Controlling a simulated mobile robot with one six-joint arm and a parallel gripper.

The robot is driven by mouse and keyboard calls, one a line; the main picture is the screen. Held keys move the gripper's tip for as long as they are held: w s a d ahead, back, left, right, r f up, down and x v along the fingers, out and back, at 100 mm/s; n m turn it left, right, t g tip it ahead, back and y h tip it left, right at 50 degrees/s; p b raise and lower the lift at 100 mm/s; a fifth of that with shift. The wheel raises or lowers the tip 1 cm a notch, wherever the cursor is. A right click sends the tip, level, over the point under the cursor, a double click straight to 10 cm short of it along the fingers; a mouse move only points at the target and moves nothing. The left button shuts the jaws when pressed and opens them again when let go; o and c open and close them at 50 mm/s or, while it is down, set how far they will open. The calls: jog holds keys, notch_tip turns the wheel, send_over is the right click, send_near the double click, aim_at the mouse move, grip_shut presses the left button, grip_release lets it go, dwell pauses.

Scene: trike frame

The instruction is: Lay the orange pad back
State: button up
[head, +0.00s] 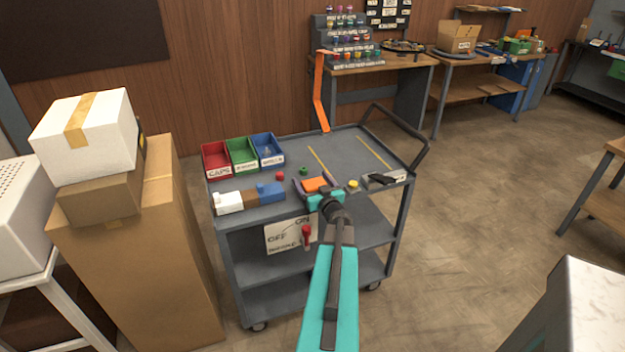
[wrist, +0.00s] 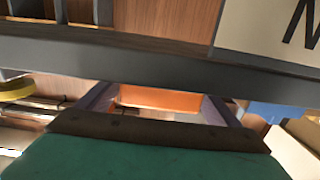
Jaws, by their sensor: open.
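The orange pad (head: 314,184) is on the top of the grey cart (head: 345,150), near its front edge. My gripper (head: 317,187) is at the front edge, its two dark purple fingers apart on either side of the pad. In the wrist view the orange pad (wrist: 160,100) shows between the spread fingers (wrist: 158,106). Whether the fingers touch its sides cannot be told. The pad's underside and near edge are partly hidden by my gripper.
Red (head: 216,160), green (head: 242,154) and blue (head: 267,150) bins stand at the cart's back left. A white-brown-blue block row (head: 250,197) lies in front. A yellow piece (head: 353,184) is right of my gripper. A red-levered panel (head: 290,236) hangs below. The cart's back right is clear.

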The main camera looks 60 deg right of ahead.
aim_at(317, 188)
jog(key=shift+b+v, duration=0.7)
jog(key=shift+v, duration=4.75)
jog(key=shift+w, duration=0.1)
jog(key=shift+f, duration=0.1)
